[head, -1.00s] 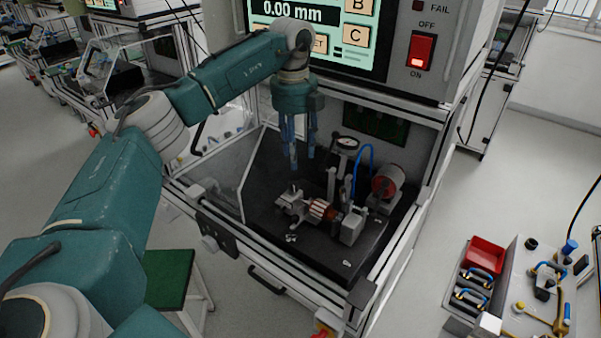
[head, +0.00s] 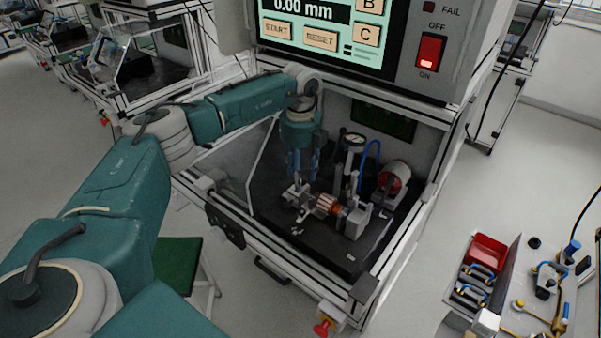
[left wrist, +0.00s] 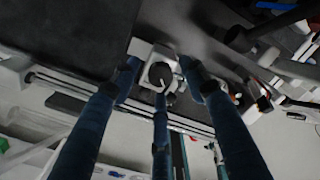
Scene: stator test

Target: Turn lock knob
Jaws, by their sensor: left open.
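The test fixture holds a copper-coloured wound part (head: 326,205) on a black plate inside the open cabinet. The lock knob (left wrist: 161,74) looks like a dark round cap with a light lever on a grey block. In the head view the knob is mostly hidden under my left gripper (head: 301,178). My left gripper points down just above the left end of the fixture. In the left wrist view its three blue fingers (left wrist: 160,80) are spread around the knob, with nothing held. I cannot tell whether any finger touches it. My right gripper is not in view.
A dial gauge (head: 353,140), a blue hose and a round motor-like unit (head: 394,177) stand to the right of the fixture. A clear side panel (head: 238,165) is at the left. The screen housing (head: 400,75) overhangs above. A red tray (head: 487,252) is outside, lower right.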

